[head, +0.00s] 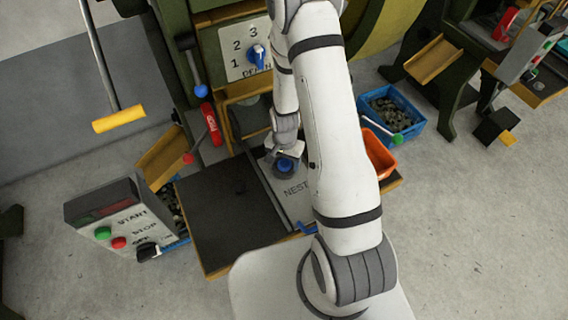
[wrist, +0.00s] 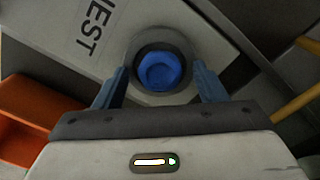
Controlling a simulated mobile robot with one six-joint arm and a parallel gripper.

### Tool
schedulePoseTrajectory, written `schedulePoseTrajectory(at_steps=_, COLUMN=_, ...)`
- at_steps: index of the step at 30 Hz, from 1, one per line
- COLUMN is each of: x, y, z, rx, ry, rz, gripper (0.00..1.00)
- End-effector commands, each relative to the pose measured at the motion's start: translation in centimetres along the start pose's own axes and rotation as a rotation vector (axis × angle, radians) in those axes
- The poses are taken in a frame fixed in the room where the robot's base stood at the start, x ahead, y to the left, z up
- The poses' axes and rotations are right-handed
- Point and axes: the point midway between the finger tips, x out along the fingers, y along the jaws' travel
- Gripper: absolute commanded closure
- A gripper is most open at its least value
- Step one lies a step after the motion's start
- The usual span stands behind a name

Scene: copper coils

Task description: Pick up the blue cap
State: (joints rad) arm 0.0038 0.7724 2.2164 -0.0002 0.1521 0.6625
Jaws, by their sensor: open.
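The blue cap (wrist: 160,72) sits in a round grey holder (wrist: 142,48) on the plate marked NEST. In the wrist view it lies between my two blue fingers, with space showing on both sides. The cap also shows small in the head view (head: 284,166), at the end of my arm. My gripper (wrist: 160,82) is open and empty, pointing at the cap. How far the fingertips are above the holder is hard to tell.
An orange bin (head: 380,154) stands right of the NEST plate (head: 290,192). A dark mat (head: 222,218) lies to its left. A control box (head: 122,222) with START and STOP buttons stands at left. A blue crate (head: 392,112) stands behind the orange bin.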

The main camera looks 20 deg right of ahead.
Motion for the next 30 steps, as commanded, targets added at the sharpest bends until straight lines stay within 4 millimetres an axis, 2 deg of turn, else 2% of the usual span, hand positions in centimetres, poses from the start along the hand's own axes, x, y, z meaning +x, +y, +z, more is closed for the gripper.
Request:
schedulePoseTrajectory(at_steps=5, x=0.00, y=0.01, z=-0.02, rx=0.000, ry=0.000, rz=0.000, gripper=0.37)
schedulePoseTrajectory(at_steps=22, x=-0.03, y=0.05, z=-0.03, rx=0.001, ry=0.000, rz=0.000, gripper=0.83)
schedulePoseTrajectory(at_steps=30, x=-0.13, y=0.05, z=-0.06, rx=0.002, ry=0.000, rz=0.000, gripper=0.83)
